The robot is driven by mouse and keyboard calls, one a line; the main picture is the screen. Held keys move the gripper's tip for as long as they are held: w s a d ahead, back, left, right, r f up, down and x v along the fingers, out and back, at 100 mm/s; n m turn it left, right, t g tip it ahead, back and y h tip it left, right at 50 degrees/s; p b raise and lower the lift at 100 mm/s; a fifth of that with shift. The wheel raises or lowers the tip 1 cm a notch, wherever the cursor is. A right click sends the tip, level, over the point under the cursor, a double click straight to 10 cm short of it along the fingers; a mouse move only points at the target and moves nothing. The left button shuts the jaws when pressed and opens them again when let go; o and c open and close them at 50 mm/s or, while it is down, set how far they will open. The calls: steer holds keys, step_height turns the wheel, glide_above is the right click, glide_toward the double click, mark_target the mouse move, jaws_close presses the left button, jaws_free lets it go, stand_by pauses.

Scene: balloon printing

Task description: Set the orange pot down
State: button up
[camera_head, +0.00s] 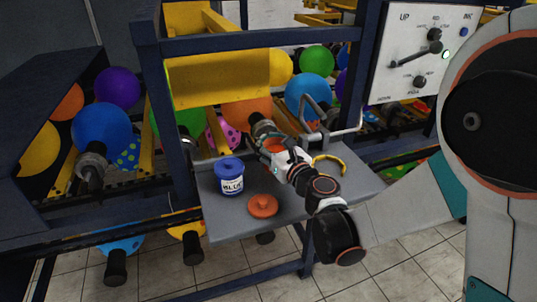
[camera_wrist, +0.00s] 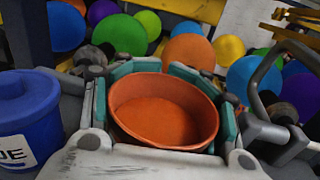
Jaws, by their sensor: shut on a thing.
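The orange pot (camera_wrist: 165,108) is open at the top and shows an orange inside in the wrist view. My gripper (camera_wrist: 160,72) is shut around it, with teal-lined fingers on both sides. In the head view the orange pot (camera_head: 271,145) is partly hidden by my gripper (camera_head: 281,156), over the back part of the grey shelf (camera_head: 225,222). I cannot tell whether its base touches the shelf. An orange lid (camera_head: 263,206) with a knob lies on the shelf nearer the front.
A blue-lidded pot labelled BLUE (camera_head: 230,178) stands on the shelf to the left. A yellow curved handle (camera_head: 330,162) and a grey metal loop (camera_head: 313,118) are at the right. Balloons (camera_head: 103,127) fill the racks behind. A control panel (camera_head: 416,52) hangs at the upper right.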

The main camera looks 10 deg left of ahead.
steer(key=shift+f+b, duration=0.6)
steer(key=shift+f, duration=1.25)
steer(key=shift+f, duration=0.1)
steer(key=o, duration=1.6)
steer(key=shift+c, duration=0.2)
steer(key=shift+d, duration=0.15)
steer(key=v, duration=1)
steer(key=shift+s+d, duration=0.15)
steer(key=shift+s, duration=0.1)
steer(key=shift+s+d+b, duration=0.4)
steer(key=shift+s+d, duration=0.05)
